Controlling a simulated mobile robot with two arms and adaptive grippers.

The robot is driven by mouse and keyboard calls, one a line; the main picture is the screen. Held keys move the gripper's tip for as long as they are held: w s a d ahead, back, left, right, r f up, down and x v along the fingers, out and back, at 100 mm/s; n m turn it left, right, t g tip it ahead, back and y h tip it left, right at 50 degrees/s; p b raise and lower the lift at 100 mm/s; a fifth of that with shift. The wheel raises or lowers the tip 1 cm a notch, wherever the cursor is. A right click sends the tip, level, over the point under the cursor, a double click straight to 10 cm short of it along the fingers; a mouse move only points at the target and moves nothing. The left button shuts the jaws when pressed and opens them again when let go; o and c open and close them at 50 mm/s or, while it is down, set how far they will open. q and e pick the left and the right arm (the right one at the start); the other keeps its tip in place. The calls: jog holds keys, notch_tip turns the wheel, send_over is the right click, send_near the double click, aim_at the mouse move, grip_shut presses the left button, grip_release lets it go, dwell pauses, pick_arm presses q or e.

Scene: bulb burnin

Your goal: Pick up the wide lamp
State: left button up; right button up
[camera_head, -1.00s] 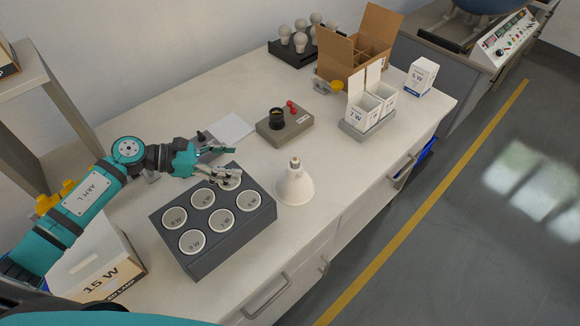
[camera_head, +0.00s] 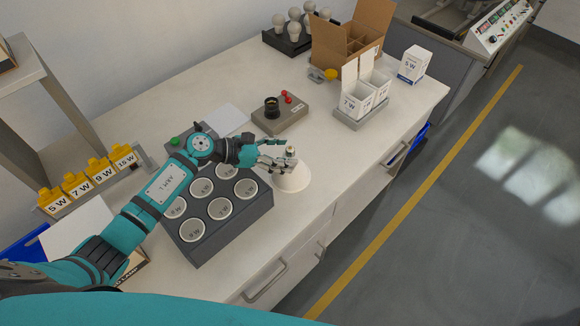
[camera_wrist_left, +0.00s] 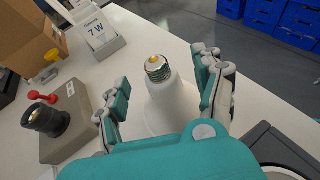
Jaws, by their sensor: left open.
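The wide lamp (camera_head: 291,180) is a white cone-shaped bulb standing on its broad face on the bench, its metal screw cap upward. In the left wrist view the lamp (camera_wrist_left: 172,106) stands between the two fingers, cap toward the camera. My left gripper (camera_head: 279,158) is open, its fingers at the height of the lamp's cap and neck. In the wrist view the left gripper (camera_wrist_left: 165,100) has a finger on each side of the lamp, with a visible gap on the left; contact on the right cannot be told. My right gripper is not in view.
A tray with 7 W boxes (camera_head: 357,104) stands further back right. The bench's front edge is close on the right.

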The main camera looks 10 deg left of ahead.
pick_arm(q)
jog(key=x, duration=0.2)
jog(key=shift+w+d+f+b, duration=0.1)
jog(key=shift+w+d+b, duration=0.05)
jog(key=shift+d+b, duration=0.15)
jog(key=shift+a, duration=0.1)
jog(key=shift+c, duration=1)
grip_shut()
